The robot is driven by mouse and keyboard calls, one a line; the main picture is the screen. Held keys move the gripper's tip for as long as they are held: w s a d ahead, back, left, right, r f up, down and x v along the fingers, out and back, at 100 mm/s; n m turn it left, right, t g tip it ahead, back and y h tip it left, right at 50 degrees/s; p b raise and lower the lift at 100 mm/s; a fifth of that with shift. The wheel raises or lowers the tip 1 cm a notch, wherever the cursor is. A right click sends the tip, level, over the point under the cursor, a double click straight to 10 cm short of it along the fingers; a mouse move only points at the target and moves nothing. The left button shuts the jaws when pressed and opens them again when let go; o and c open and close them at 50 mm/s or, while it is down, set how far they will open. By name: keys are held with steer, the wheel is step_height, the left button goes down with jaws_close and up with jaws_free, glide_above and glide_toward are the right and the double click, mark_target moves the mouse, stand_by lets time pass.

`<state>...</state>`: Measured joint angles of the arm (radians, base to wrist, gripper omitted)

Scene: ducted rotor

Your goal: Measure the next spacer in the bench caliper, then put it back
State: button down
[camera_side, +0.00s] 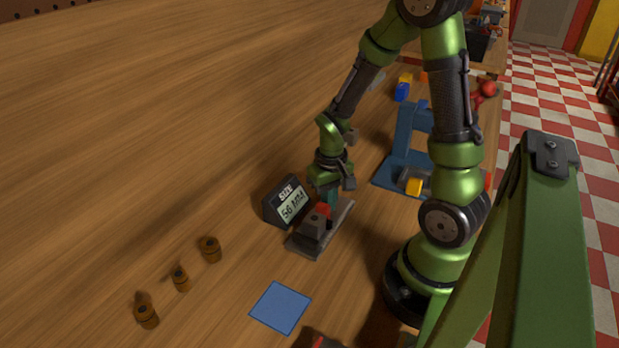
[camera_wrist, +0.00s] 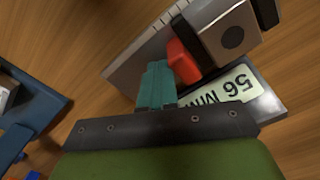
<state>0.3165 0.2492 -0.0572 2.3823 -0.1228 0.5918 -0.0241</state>
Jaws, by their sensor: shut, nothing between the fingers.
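The bench caliper (camera_side: 305,243) is a grey rail with a grey block and a red part on it. In the wrist view its rail (camera_wrist: 135,67) runs diagonally, with the red part (camera_wrist: 183,62) against the grey block (camera_wrist: 226,36). The dark display (camera_side: 288,203) reads "SIZE 56 MM". My gripper (camera_side: 329,197) is low over the caliper. In the wrist view its teal fingers (camera_wrist: 157,84) are together, empty, close beside the red part; I cannot tell whether they touch. Three brown spacers (camera_side: 210,249) (camera_side: 181,278) (camera_side: 146,315) stand in a row on the table. I see none in the caliper.
A blue square (camera_side: 280,307) lies flat in front of the caliper. Small coloured parts lie farther back. The wooden table left of the display is clear.

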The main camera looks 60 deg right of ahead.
steer(key=shift+a, duration=0.8)
stand_by(0.5)
steer(key=shift+d, duration=0.1)
steer(key=shift+d, duration=0.55)
step_height(320, 180, up, 8)
stand_by(0.9)
